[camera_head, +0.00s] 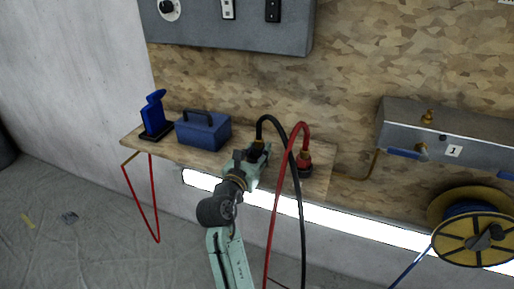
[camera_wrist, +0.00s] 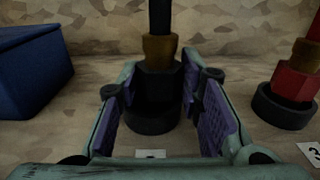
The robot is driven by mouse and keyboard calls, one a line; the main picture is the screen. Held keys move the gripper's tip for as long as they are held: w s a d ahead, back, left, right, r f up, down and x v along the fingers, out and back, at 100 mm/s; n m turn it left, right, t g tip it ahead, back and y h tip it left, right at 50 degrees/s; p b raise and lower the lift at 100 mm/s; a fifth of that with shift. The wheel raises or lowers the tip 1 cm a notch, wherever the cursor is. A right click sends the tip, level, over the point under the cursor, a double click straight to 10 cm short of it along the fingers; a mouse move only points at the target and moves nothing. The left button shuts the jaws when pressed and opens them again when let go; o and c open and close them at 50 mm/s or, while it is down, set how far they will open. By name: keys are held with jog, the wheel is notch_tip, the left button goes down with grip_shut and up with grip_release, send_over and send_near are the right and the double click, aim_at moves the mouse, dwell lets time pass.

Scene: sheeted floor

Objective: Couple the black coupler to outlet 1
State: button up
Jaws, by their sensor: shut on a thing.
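The black coupler (camera_wrist: 157,82) stands upright between my gripper's purple-padded fingers in the wrist view, with a brass collar and black hose above it. Its lower end is at a dark round base on the wooden shelf; whether it is still seated there I cannot tell. My gripper (camera_head: 254,158) is shut on the coupler, and it hides most of it in the head view.
A red coupler (camera_wrist: 295,80) with a red hose stands in a black ring close right of my gripper. A blue toolbox (camera_head: 203,131) and a blue stand (camera_head: 154,115) are to the left. The black and red hoses hang over the shelf (camera_head: 318,180). A yellow reel (camera_head: 472,240) sits below the box.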

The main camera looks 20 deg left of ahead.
aim_at(254, 147)
jog(key=shift+s+a+r+y+p, duration=0.2)
jog(key=shift+a+r+y+p, duration=0.1)
jog(key=shift+a+r+p, duration=0.6)
grip_shut()
jog(key=shift+w+d+r+p, duration=0.1)
jog(key=shift+d+r+p, duration=0.35)
jog(key=shift+r+p, duration=0.9)
jog(key=shift+p, duration=0.45)
jog(key=shift+r, duration=0.1)
notch_tip(254, 147, up, 2)
jog(key=shift+d+p, duration=0.1)
jog(key=shift+p, duration=1.15)
jog(key=shift+r, duration=0.85)
jog(key=o, duration=0.7)
grip_release()
jog(key=c, duration=0.7)
jog(key=shift+r, duration=0.15)
grip_shut()
